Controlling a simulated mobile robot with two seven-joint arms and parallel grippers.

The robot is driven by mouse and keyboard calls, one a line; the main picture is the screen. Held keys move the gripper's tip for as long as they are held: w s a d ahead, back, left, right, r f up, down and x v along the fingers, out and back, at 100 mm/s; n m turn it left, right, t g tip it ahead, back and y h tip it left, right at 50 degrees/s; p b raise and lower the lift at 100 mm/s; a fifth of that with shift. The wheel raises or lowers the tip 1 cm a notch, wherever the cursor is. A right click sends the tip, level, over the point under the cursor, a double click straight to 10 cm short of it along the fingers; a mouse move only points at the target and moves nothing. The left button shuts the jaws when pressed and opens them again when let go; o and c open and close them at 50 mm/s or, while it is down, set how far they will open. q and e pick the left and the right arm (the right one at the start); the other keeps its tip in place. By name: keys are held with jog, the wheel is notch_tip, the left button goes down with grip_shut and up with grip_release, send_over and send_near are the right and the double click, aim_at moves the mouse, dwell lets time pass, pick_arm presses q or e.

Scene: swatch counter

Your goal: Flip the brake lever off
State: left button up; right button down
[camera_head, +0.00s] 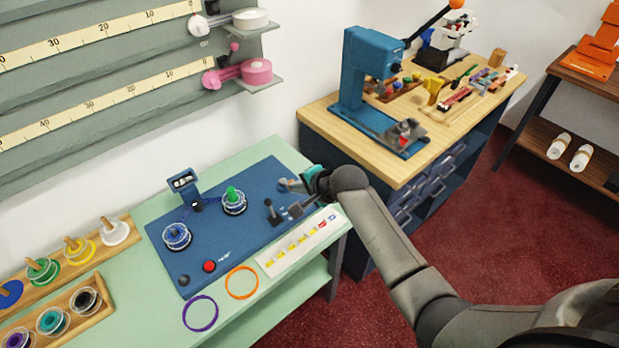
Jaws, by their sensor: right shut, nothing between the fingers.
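A blue panel (222,258) lies on the pale green counter. A small black upright lever (270,211) stands on its right part; I take it as the brake lever, though no label on it is readable. My right gripper (293,209) reaches in from the right, low over the panel's right edge. Its fingers are shut and empty, just right of the black lever; I cannot tell whether they touch it. A small grey part (285,185) shows behind the gripper, partly hidden by it. My left gripper is not in view.
The panel also carries a red button (209,266), a spool with a green knob (234,201), a blue spool (176,237) and a small upright display (184,181). A strip of swatches (301,242), orange ring (241,282) and purple ring (200,313) lie in front. A workbench (317,116) stands behind my arm.

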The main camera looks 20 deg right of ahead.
jog(key=p+v, duration=0.1)
jog(key=v, duration=0.5)
jog(key=shift+w, duration=0.15)
jog(key=shift+r, duration=0.15)
